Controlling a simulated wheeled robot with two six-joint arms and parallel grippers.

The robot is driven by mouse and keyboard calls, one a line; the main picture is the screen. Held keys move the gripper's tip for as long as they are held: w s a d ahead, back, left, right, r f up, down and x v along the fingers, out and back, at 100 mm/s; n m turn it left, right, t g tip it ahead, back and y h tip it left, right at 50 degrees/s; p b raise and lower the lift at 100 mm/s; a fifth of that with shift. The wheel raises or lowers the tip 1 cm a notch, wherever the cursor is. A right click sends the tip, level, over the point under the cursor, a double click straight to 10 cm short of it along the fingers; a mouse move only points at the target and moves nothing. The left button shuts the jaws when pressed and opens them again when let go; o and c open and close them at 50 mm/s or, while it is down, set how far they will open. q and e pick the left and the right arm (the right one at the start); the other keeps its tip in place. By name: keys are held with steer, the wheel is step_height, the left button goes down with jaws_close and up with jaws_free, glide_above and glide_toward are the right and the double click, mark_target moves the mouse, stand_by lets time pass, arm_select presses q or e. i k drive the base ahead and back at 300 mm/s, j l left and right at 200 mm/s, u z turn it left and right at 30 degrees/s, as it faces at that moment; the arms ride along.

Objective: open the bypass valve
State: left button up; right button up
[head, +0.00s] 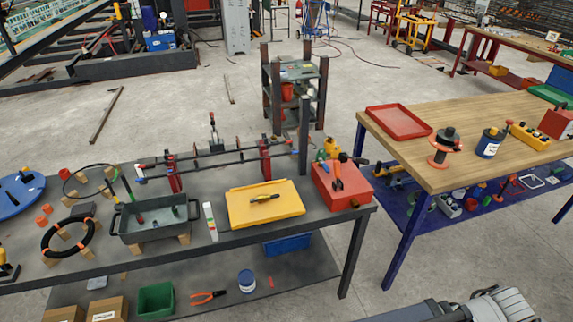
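I cannot pick out a bypass valve for certain. A small cluster of coloured fittings (331,148), with yellow, green, red and blue parts, sits at the back right of the dark bench, behind a red box (347,199). It is too small to tell whether it includes a valve or how any handle is set. Neither of my grippers shows in the head view. A grey jointed part at the bottom right edge shows no fingers.
The dark bench (291,232) holds a grey tray (157,237), a yellow tray (240,209) and a rod rack (174,176). A wooden-topped bench (468,165) stands at right with a red tray (398,123). A dark shelf cart (298,72) stands behind. Open floor (390,80) lies beyond.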

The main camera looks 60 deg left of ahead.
mark_target(325, 167)
steer(key=u, duration=1.5)
steer(key=i+l, duration=0.1)
steer(key=i, duration=0.35)
steer(key=i+l, duration=0.1)
steer(key=i, duration=0.35)
steer(key=i+j, duration=0.1)
steer(key=j, duration=0.65)
steer(key=l+u, duration=0.25)
steer(key=l, duration=0.15)
steer(key=l+u, duration=0.25)
steer(key=l, duration=0.2)
steer(key=k+j+u, duration=0.1)
steer(key=j+u, duration=0.3)
steer(key=i+l, duration=0.15)
steer(key=l, duration=0.15)
